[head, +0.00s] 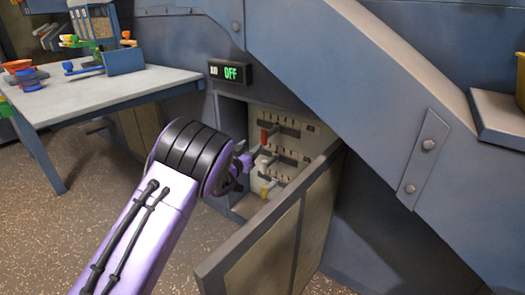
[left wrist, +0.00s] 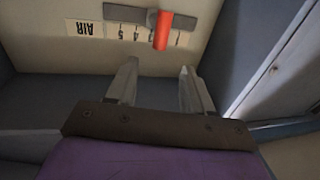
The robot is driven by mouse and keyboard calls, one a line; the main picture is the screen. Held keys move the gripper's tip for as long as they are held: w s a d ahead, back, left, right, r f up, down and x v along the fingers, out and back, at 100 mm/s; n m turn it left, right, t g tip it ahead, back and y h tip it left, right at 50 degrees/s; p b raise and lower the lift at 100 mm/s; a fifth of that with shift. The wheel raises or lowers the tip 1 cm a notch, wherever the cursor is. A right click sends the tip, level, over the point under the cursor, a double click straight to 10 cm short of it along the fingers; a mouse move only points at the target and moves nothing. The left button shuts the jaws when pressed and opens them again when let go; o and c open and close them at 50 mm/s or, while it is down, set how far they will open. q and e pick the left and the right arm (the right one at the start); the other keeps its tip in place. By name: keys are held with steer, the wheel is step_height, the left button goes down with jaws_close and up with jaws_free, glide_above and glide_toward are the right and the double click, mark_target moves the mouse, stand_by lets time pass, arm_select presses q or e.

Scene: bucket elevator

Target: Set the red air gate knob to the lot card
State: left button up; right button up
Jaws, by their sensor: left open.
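The red air gate knob (head: 264,137) is the top lever on the panel inside the open cabinet. In the left wrist view the red knob (left wrist: 162,30) stands in a dark slot (left wrist: 128,14) above a number strip marked AIR (left wrist: 84,28). It sits between the 3 and the 1, covering the mark there. My left gripper (left wrist: 160,88) is open and empty, its fingers pointing at the panel, apart from the knob and on the strip's side of it. In the head view my left gripper (head: 243,168) is partly hidden by its wrist. I cannot make out a lot card. My right gripper is not in view.
A white lever (head: 262,158) and a yellow lever (head: 267,187) sit below the red one. The open cabinet door (head: 275,245) stands close right of my left arm. A sign (head: 230,72) above reads OFF. A table (head: 95,90) with parts stands left.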

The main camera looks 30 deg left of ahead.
mark_target(263, 134)
arm_select(q)
steer(key=w+b, duration=0.1)
steer(key=w, duration=0.2)
steer(key=w+b, duration=0.1)
steer(key=w, duration=0.2)
steer(key=w+b, duration=0.1)
steer(key=w, duration=0.2)
steer(key=shift+a+f, duration=0.1)
steer(key=shift+a, duration=0.2)
steer(key=shift+w+r, duration=0.2)
steer(key=shift+w, duration=0.55)
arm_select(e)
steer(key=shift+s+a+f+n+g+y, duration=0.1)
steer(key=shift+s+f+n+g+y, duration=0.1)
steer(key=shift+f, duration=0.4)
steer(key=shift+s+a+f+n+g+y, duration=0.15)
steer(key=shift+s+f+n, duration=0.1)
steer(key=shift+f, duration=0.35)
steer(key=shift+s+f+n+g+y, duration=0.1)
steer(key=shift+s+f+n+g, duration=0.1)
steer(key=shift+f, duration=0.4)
